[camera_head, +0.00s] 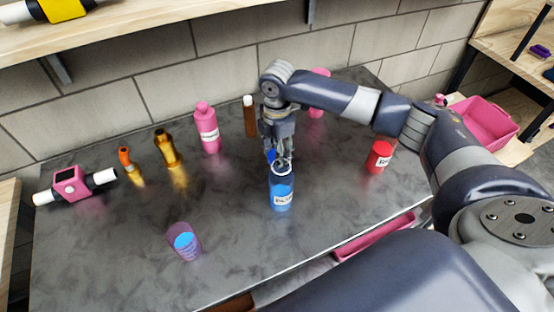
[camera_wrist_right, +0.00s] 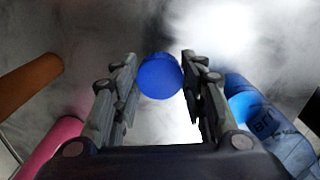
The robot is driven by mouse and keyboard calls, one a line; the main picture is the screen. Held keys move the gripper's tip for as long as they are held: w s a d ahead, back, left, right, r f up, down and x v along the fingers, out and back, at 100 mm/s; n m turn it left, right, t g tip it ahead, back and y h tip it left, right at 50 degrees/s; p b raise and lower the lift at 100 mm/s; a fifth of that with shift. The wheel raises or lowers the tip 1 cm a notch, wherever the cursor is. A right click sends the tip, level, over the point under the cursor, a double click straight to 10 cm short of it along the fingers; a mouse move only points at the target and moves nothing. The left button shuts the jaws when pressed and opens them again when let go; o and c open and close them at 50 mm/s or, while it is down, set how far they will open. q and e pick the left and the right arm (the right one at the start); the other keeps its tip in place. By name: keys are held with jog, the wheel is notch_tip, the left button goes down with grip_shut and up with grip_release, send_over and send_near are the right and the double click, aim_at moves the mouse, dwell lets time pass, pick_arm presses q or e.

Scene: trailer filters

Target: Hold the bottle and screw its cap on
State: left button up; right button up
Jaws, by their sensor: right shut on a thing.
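The blue bottle (camera_head: 281,194) with a white label stands upright on the dark table, its top uncapped. In the right wrist view, the bottle (camera_wrist_right: 262,120) is at the right, outside the fingers. My right gripper (camera_head: 275,155) points down just above and behind the bottle's mouth. It is shut on the blue cap (camera_head: 271,155), which shows round between the fingertips in the right wrist view (camera_wrist_right: 160,76). The cap looks apart from the bottle, a little to its left. My left gripper is not in view.
A brown bottle (camera_head: 250,118) and pink bottle (camera_head: 207,130) stand behind, with amber bottles farther left. A red jar (camera_head: 379,157) stands right and a purple cup (camera_head: 184,241) front left. A pink device (camera_head: 72,183) lies far left. The table's front middle is clear.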

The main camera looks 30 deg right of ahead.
notch_tip(320, 180, up, 6)
dwell(0.4)
